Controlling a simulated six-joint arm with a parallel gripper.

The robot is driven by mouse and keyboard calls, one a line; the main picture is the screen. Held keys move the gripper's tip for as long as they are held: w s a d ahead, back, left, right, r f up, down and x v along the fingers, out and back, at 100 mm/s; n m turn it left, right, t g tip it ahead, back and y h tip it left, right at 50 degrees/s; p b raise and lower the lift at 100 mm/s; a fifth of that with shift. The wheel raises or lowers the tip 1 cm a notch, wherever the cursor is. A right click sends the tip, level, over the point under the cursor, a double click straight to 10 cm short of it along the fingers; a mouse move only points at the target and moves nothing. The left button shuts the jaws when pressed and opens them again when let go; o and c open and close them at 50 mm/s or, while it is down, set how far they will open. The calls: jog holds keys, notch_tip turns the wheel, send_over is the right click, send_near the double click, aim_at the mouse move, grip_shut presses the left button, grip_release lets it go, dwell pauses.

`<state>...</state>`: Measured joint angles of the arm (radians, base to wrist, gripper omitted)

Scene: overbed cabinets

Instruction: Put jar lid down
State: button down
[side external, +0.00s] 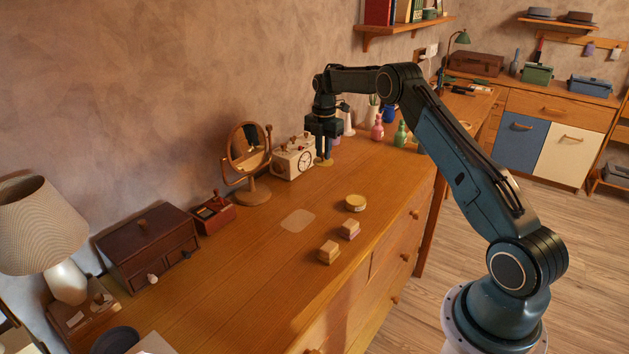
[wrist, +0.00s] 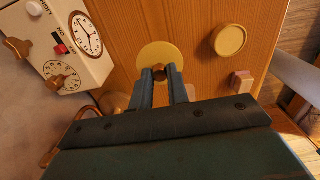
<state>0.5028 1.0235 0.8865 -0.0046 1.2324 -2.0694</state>
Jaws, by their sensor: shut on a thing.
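The jar lid is a flat pale-yellow disc with a small brown knob. In the wrist view the lid (wrist: 155,52) lies just beyond my fingertips, and in the side view it shows as a thin yellow edge (side external: 324,164) under my gripper. My gripper (side external: 324,157) points straight down beside the white clock box. In the wrist view its fingers (wrist: 160,76) are shut on the knob. The lid is at or close above the tabletop; I cannot tell if it touches.
A round yellow tin (side external: 355,202) and two small wooden blocks (side external: 350,230) (side external: 328,252) stand nearer the front edge. A pale flat patch (side external: 298,220) lies mid-table. The clock box (side external: 293,158) and a round mirror (side external: 248,150) stand close to the left of my gripper. Bottles (side external: 378,128) stand behind.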

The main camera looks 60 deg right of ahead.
jog(key=shift+f, duration=5)
jog(key=shift+f, duration=0.15)
jog(key=c, duration=1.3)
grip_release()
jog(key=shift+c, duration=0.2)
notch_tip(320, 180, up, 12)
jog(key=shift+r, duration=0.15)
jog(key=shift+r, duration=0.1)
